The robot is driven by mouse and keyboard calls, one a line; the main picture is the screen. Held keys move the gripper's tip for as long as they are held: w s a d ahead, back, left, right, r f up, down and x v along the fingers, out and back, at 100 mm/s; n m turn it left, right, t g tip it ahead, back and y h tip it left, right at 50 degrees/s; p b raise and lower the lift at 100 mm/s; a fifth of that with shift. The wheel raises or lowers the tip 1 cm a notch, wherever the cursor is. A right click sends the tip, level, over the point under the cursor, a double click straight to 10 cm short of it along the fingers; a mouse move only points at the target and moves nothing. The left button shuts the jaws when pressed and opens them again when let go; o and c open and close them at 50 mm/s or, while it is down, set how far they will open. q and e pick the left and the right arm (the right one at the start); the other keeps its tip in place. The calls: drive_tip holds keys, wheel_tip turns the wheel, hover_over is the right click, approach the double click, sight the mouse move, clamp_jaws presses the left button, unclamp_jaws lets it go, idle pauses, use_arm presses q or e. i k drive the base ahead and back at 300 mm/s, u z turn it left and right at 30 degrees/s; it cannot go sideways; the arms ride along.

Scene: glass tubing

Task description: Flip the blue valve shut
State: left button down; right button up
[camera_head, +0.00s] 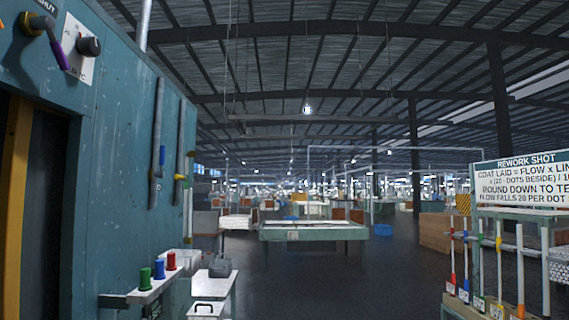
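A blue valve handle (162,156) sits on a grey vertical pipe (155,130) on the teal cabinet wall. It is small in the view and appears to lie along the pipe. Neither of my grippers is in view.
Green (145,279), blue (159,269) and red (171,261) spools stand on a shelf. A rack of colour-banded tubes (498,270) is at right under a sign (520,185). Floor between (320,285) is clear.

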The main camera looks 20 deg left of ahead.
sight(161, 174)
drive_tip(key=u, duration=0.05)
drive_tip(key=i, duration=1.9)
drive_tip(key=u, duration=1.3)
drive_tip(key=i, duration=0.3)
drive_tip(key=u, duration=0.15)
